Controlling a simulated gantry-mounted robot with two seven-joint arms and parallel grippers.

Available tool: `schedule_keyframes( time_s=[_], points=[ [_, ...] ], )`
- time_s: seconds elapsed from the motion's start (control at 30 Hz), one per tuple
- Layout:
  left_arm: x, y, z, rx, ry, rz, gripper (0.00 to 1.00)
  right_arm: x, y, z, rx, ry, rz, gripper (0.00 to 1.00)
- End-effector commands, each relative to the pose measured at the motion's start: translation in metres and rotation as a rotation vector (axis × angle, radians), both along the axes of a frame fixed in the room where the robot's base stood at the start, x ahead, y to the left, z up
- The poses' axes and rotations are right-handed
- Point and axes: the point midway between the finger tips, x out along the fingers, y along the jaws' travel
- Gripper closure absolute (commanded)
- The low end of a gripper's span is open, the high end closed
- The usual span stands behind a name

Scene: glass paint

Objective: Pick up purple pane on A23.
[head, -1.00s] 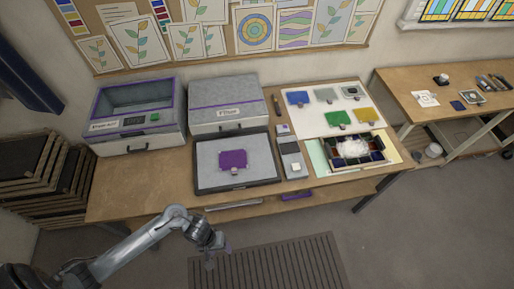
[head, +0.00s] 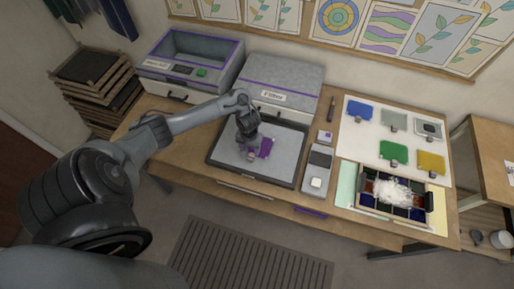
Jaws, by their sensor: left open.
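The purple pane (head: 266,147) lies on the grey tray (head: 284,160) in the middle of the workbench. A small tab or tag shows at its near edge. My left gripper (head: 249,148) is over the left part of the pane, pointing down, and hides part of it. It is open. I cannot tell whether its fingers touch the pane. I cannot read any A23 label. My right gripper is not in view.
Two boxy machines, one with a green button (head: 201,72), stand behind the tray. Right of it are a grey device (head: 319,160), a white board (head: 367,143) with blue, green and yellow panes, and a divided crate (head: 366,200) holding white stuffing.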

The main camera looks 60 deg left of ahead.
Motion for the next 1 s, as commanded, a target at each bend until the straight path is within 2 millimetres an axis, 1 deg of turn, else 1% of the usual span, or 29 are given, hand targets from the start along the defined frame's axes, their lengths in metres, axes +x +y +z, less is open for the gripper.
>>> schedule_keyframes(
  time_s=[0.03, 0.1, 0.37, 0.7, 0.83, 1.0],
  points=[
    [-0.001, 0.000, -0.009, -0.001, 0.003, 0.001, 0.43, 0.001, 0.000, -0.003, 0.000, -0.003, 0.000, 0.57],
    [-0.001, 0.000, -0.017, -0.001, 0.002, 0.001, 0.43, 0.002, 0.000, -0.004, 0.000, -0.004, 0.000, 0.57],
    [-0.001, -0.001, -0.031, 0.000, 0.002, 0.000, 0.43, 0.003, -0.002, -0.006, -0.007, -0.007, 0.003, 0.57],
    [-0.001, -0.003, -0.071, 0.000, 0.001, 0.001, 0.43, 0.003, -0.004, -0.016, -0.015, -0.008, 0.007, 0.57],
    [-0.001, -0.003, -0.077, 0.001, -0.001, 0.000, 0.43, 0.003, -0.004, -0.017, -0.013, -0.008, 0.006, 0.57],
    [-0.001, -0.003, -0.078, 0.001, -0.001, -0.001, 0.43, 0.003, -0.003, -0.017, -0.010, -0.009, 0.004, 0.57]
  ],
)
